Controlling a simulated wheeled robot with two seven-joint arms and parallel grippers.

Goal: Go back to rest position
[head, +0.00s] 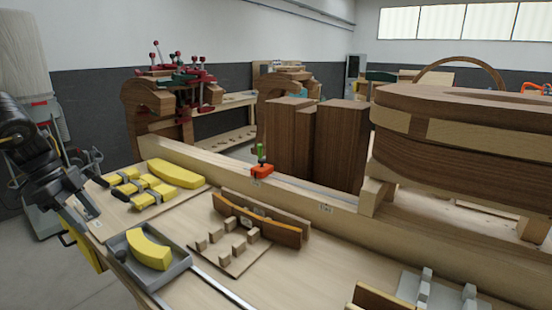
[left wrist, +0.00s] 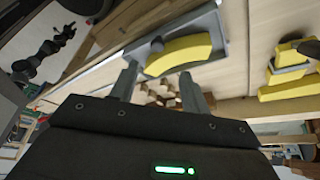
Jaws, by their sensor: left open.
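My left gripper (head: 92,180) is at the left edge of the workbench (head: 215,290) in the head view, with my dark arm coming in from the left. In the left wrist view its two grey fingers (left wrist: 160,84) stand apart with nothing held between them. A grey tray (head: 180,268) with a curved yellow piece (head: 150,250) lies on the bench near it. That tray also shows beyond the fingers in the left wrist view (left wrist: 226,22). My right gripper is in neither view.
Several yellow blocks (head: 142,187) and a longer curved yellow piece (head: 176,173) lie at the bench's left. A wooden form with small blocks (head: 262,222) stands mid-bench. An orange clamp (head: 262,171) sits on the back rail. A large laminated wooden form (head: 465,125) fills the right.

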